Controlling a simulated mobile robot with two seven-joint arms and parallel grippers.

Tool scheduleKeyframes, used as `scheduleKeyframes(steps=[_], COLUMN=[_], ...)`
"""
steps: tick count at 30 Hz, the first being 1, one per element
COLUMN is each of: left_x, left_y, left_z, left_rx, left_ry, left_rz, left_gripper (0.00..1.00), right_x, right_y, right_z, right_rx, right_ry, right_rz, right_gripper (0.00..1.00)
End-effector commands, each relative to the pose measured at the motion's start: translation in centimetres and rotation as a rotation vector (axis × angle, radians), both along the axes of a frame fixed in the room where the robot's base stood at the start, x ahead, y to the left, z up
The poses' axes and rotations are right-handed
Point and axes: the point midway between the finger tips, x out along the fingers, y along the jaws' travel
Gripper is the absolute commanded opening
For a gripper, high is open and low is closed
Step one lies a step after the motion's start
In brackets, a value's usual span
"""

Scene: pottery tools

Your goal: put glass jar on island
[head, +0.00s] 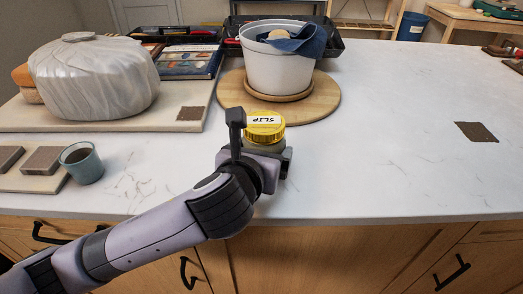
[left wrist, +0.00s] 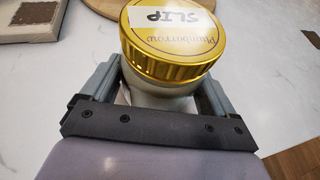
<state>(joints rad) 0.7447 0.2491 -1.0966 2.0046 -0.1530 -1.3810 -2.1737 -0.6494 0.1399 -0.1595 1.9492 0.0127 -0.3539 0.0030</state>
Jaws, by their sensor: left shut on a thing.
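The glass jar (head: 265,128) has a yellow-gold lid with a white label reading "SLIP". It shows large in the left wrist view (left wrist: 172,45), between the two fingers. My left gripper (head: 262,150) is shut on the jar's body below the lid; its fingers also show in the left wrist view (left wrist: 160,90). The jar is at the front part of the white marble-topped island (head: 390,130), near its front edge. Whether its base touches the top is hidden by my gripper. The jar looks roughly upright. My right gripper is not in view.
Behind the jar, a white bucket (head: 275,70) with a blue cloth stands on a round wooden board (head: 325,100). At left are a wrapped lump (head: 95,80) on a board and a teal cup (head: 82,165). A brown patch (head: 477,132) lies right. The island's right side is mostly clear.

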Motion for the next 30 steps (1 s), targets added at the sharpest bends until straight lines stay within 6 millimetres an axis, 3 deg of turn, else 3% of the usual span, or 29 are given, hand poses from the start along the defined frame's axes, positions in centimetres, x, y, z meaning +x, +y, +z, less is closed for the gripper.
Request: scheduleKeyframes(steps=[3,4,5,17,30], left_x=[0.1,0.0,0.0,-0.8,-7.5], left_y=[0.0,0.0,0.0,0.1,1.9], left_z=[0.1,-0.2,-0.2,0.4,3.4], left_rx=[-0.005,-0.001,-0.001,-0.001,-0.003], left_ry=[-0.008,0.000,0.000,-0.001,-0.001], left_rz=[-0.001,0.000,0.000,-0.002,-0.003], left_gripper=[0.20,0.95,1.00,1.00,1.00], right_x=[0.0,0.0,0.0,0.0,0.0], right_y=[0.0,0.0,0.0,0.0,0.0], right_z=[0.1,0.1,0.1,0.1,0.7], right_rx=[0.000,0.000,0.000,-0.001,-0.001], right_ry=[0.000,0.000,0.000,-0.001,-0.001], right_rz=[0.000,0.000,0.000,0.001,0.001], right_gripper=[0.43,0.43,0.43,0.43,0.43])
